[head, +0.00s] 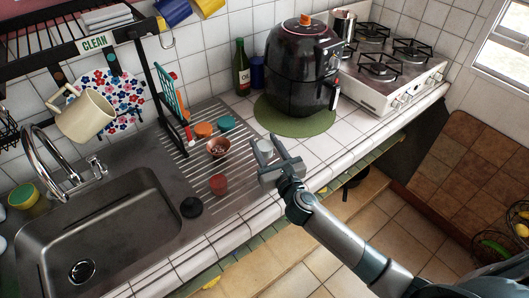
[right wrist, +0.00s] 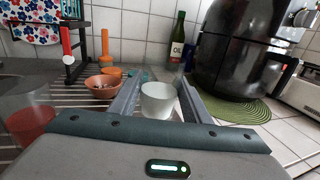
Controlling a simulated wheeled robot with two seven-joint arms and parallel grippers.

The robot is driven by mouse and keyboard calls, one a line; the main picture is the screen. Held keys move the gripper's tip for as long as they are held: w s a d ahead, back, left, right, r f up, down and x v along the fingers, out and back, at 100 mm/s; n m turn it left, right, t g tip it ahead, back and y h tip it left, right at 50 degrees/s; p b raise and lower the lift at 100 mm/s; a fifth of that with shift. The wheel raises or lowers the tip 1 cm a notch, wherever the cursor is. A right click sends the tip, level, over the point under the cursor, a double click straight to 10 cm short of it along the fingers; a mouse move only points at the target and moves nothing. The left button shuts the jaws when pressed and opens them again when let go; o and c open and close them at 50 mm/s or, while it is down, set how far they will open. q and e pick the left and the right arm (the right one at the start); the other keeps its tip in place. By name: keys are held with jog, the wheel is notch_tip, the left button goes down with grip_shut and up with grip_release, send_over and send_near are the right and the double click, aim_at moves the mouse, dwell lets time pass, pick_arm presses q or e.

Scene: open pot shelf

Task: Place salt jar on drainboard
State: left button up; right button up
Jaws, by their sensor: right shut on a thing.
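The salt jar, a small whitish, partly see-through jar (head: 264,147), is between the fingers of my right gripper (head: 277,157). In the right wrist view the jar (right wrist: 158,102) is upright between the two fingers (right wrist: 160,98). I cannot tell whether its base touches the counter. The drainboard (head: 239,158) is the ridged steel area right of the sink. The jar appears at or just beyond its right edge, beside the white tiles. My left gripper is not in view.
On the drainboard stand a bowl (head: 219,147), an orange item (head: 204,130), a teal item (head: 225,123) and a red-filled jar (head: 218,184). A black air fryer (head: 302,65) stands on a green mat (head: 290,125) behind the gripper. Bare ridges lie between bowl and gripper.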

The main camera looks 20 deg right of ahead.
aim_at(265, 154)
dwell(0.3)
jog(key=shift+a+f, duration=0.1)
jog(key=shift+f, duration=1.95)
jog(key=shift+f+b, duration=0.15)
jog(key=shift+b, duration=0.2)
jog(key=o, duration=1.1)
jog(key=shift+o, duration=0.2)
jog(key=s, duration=0.3)
jog(key=s+b, duration=0.1)
jog(key=s, duration=0.3)
jog(key=s+d+b, duration=0.1)
jog(key=s, duration=0.3)
jog(key=shift+s, duration=0.45)
jog(key=shift+s, duration=0.1)
